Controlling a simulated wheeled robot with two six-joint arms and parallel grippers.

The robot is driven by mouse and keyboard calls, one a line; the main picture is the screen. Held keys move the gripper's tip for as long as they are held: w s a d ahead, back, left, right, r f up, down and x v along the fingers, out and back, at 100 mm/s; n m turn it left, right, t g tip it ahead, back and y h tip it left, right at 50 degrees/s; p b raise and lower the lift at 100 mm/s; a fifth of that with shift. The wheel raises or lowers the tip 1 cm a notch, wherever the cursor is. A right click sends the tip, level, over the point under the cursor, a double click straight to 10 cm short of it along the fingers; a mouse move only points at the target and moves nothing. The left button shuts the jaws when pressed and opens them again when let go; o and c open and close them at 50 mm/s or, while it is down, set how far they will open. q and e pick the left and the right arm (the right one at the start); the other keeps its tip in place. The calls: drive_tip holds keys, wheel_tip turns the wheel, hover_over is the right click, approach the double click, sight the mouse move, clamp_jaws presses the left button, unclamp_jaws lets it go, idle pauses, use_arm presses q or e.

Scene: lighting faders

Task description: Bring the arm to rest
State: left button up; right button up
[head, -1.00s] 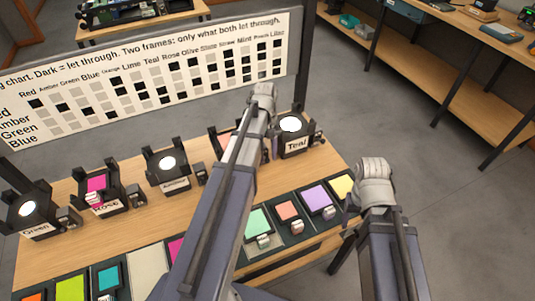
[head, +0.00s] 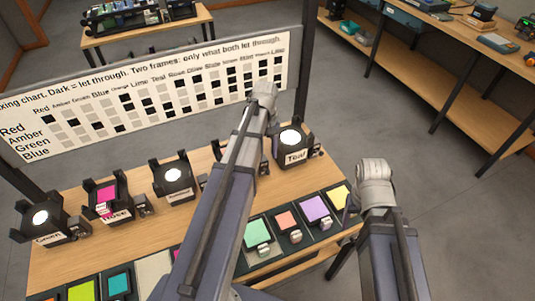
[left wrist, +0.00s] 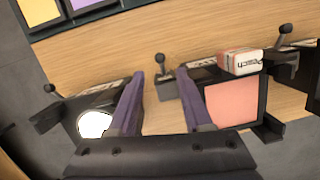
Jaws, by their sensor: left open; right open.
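My left arm reaches up the middle of the head view, its bend (head: 263,96) in front of the chart. Its gripper is hidden there. In the left wrist view my left gripper (left wrist: 162,78) is open and empty, its two fingers apart over the bench between two lamps. Right of the fingers is a lamp with a peach filter (left wrist: 236,100) and a red and white tab reading Peach (left wrist: 241,62). Left of them is a lamp with a white disc (left wrist: 94,124). My right arm stands bent at right in the head view (head: 375,185); its gripper is not visible.
On the bench (head: 85,262) stand the Green lamp (head: 42,222), the Rose lamp (head: 106,200), a lamp with an unclear label (head: 173,180) and the Teal lamp (head: 292,145). Coloured filters line the front edge, including purple (head: 315,209). The chart (head: 150,100) stands behind. Floor at right is clear.

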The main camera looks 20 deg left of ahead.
use_arm(q)
drive_tip(key=shift+w+a+r+p, duration=0.1)
drive_tip(key=shift+w+r+p, duration=0.1)
drive_tip(key=shift+r+p, duration=0.5)
drive_tip(key=shift+r, duration=0.2)
drive_tip(key=s+d+m+y, duration=0.1)
drive_tip(key=s+d+m, duration=0.4)
drive_tip(key=d, duration=0.6)
drive_tip(key=s+d+m+t+y, duration=0.1)
drive_tip(key=s+d+m, duration=0.5)
drive_tip(key=s+d, duration=0.2)
drive_tip(key=d, duration=0.2)
drive_tip(key=shift+s+d+f+m+t, duration=0.15)
drive_tip(key=shift+s+d+m+t, duration=0.15)
drive_tip(key=shift+d, duration=0.1)
idle(1.0)
